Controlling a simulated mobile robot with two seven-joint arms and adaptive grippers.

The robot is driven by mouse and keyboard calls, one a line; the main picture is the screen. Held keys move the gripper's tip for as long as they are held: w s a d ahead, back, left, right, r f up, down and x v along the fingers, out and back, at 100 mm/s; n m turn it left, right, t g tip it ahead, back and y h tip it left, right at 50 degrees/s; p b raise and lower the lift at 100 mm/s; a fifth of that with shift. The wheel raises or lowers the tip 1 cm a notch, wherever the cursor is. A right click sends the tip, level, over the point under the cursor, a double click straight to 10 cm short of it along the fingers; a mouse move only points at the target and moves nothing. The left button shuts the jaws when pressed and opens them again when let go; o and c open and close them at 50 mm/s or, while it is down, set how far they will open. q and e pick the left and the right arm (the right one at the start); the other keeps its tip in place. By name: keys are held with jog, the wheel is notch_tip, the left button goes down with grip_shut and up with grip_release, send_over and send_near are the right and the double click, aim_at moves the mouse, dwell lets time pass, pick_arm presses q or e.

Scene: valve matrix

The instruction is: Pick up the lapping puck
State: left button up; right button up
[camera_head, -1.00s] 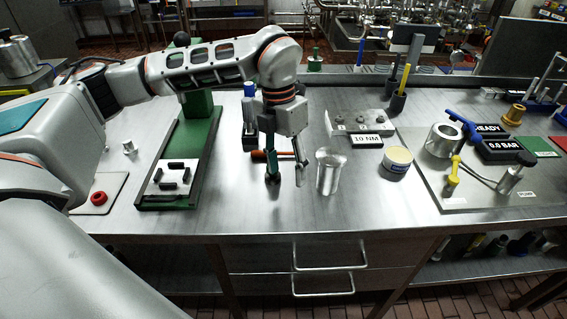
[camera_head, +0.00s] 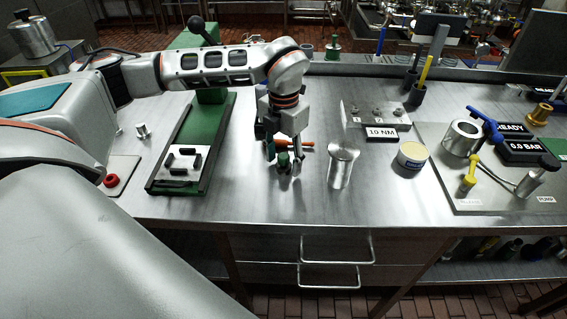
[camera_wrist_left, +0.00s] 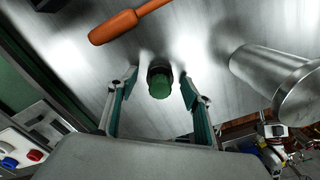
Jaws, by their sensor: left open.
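A small dark piece with a green rounded top, which looks like the lapping puck (camera_head: 283,160), stands on the steel bench. It also shows in the left wrist view (camera_wrist_left: 159,82), between the two fingers. My left gripper (camera_head: 284,168) points down around it with its fingers apart. In the wrist view the left gripper (camera_wrist_left: 153,92) has a finger on each side of the green top, with visible gaps. The lower part of the piece is mostly hidden by its top in the wrist view. My right gripper is not in view.
A shiny metal cylinder (camera_head: 342,166) stands close to the right. An orange-handled tool (camera_head: 308,144) lies just behind. A green rail fixture (camera_head: 217,135) is to the left, and a round tin (camera_head: 412,157) is farther right. The front bench strip is clear.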

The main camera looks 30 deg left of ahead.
aim_at(284, 155)
pick_arm(q)
jog(key=c, duration=1.3)
jog(key=shift+r, duration=0.15)
jog(key=shift+c, duration=0.3)
notch_tip(284, 155, up, 20)
jog(key=shift+p, duration=0.4)
jog(key=o, duration=0.4)
jog(key=shift+c, duration=0.5)
